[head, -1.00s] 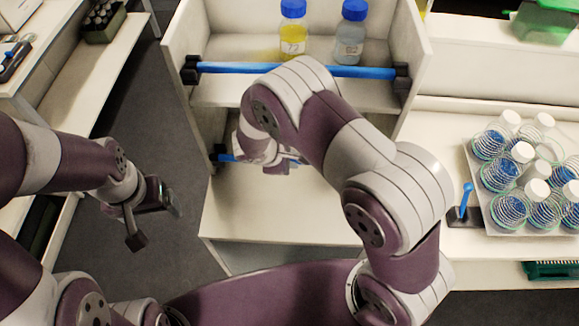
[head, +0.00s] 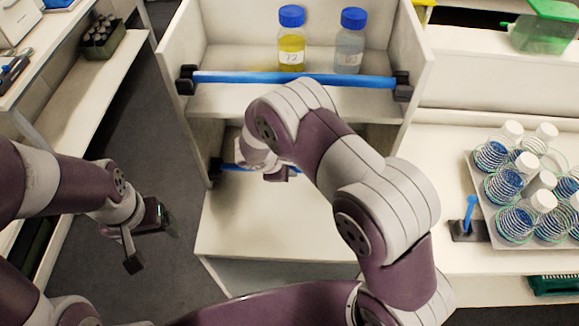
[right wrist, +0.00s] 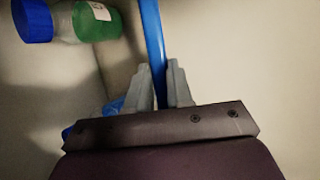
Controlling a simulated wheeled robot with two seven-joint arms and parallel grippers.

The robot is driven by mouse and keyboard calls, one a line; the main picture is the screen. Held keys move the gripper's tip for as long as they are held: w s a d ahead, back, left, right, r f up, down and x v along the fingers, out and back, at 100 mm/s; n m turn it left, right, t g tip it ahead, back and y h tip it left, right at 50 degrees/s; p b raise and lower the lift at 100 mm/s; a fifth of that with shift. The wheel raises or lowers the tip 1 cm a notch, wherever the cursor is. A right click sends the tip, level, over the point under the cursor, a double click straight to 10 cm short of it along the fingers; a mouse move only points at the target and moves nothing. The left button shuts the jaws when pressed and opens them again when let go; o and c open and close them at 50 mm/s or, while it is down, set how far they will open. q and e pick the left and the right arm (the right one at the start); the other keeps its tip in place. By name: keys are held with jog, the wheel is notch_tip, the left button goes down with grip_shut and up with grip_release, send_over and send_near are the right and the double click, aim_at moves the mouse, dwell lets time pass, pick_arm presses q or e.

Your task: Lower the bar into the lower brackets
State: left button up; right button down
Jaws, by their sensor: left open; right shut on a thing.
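A blue bar (head: 232,167) runs low across the lower bay of the shelf unit, its left end at a dark lower bracket (head: 214,172). My right arm hides most of this bar and its right end, so I cannot tell whether it is seated. My right gripper (right wrist: 165,85) is shut on the blue bar (right wrist: 152,40), which passes between its fingers in the right wrist view. A second blue bar (head: 295,79) spans the dark upper brackets (head: 186,79) and (head: 403,86). My left gripper (head: 163,217) is open and empty, left of the unit over the floor.
A yellow bottle (head: 291,42) and a clear bottle (head: 350,42) stand behind the upper bar. A bottle with green contents (right wrist: 97,20) lies within the right wrist view. A rack of flasks (head: 480,205) and a small blue-handled stand (head: 469,220) are right.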

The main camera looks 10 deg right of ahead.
jog(key=c, duration=0.9)
grip_release()
jog(key=shift+a+r, duration=0.2)
jog(key=shift+r, duration=0.05)
jog(key=b+v, duration=0.3)
jog(key=v, duration=0.9)
jog(key=shift+r+b, duration=0.1)
jog(key=shift+b, duration=0.25)
